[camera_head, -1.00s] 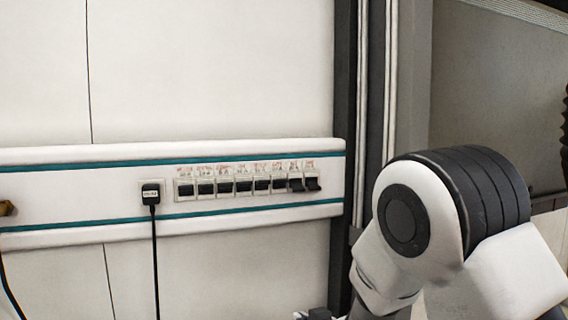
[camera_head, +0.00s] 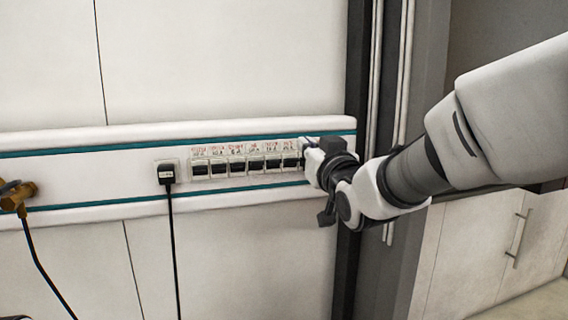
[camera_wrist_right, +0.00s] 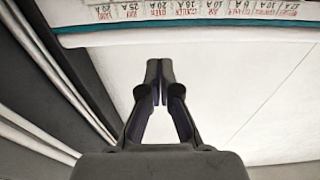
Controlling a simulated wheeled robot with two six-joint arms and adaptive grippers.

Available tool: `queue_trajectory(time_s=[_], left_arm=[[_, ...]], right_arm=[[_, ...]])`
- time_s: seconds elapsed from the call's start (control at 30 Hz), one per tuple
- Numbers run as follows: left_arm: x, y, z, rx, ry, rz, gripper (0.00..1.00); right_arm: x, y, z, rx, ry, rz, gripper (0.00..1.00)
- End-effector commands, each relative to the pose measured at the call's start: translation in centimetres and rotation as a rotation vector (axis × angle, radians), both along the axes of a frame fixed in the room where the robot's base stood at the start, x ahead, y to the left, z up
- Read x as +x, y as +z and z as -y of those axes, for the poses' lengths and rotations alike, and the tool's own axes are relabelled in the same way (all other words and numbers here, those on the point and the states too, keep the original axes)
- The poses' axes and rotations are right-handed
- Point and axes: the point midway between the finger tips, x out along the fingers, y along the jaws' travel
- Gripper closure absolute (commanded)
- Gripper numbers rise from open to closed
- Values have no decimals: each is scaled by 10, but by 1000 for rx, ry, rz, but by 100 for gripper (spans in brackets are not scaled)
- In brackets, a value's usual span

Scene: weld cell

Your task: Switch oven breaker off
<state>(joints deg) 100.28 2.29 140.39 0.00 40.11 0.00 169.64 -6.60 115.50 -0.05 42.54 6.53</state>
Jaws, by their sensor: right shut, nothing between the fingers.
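A row of black breaker switches (camera_head: 240,168) with red-lettered labels sits on the white wall rail. My right gripper (camera_head: 312,158) is at the right end of this row in the head view and hides the rightmost breakers. In the right wrist view the fingers (camera_wrist_right: 159,80) are shut with nothing between them. The labels (camera_wrist_right: 190,12) show upside down along the top edge there, with the switches cut off. One label, above the fingertips, seems to read oven. Whether the fingers touch a switch cannot be told.
A brass fitting (camera_head: 17,195) with a hose is at the far left. Grey vertical posts (camera_head: 378,75) stand right of the rail. White cabinets (camera_head: 478,245) are at lower right.

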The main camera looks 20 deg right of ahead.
Motion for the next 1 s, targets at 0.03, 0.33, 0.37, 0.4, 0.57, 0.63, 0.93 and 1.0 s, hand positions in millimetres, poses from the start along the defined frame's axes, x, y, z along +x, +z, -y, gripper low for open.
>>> queue_trajectory(time_s=[0.03, 0.33, 0.37, 0.4, 0.57, 0.63, 0.93, 1.0], left_arm=[[0, -22, 0, 0, 0, -1, 60], [0, 11, 0, 0, 0, 1, 60], [0, 15, 0, 0, 0, 1, 60], [0, 16, 0, 0, 0, 0, 60], [0, 25, 0, 0, 0, 0, 60], [0, 26, 0, 0, 0, 0, 60], [0, 25, 0, 0, 0, 0, 60], [0, 24, 0, 0, 0, 0, 60]], right_arm=[[8, -10, 0, 1, 0, 4, 100], [75, 15, -2, 2, -1, -2, 100], [81, 15, -2, 2, -1, -3, 100], [78, 3, -2, 1, -1, -7, 100], [72, -21, -2, 1, 0, -4, 100], [70, -27, -2, 0, 0, -3, 100], [70, -31, -2, 1, 0, 0, 100], [70, -32, -2, 1, 0, 1, 100]])
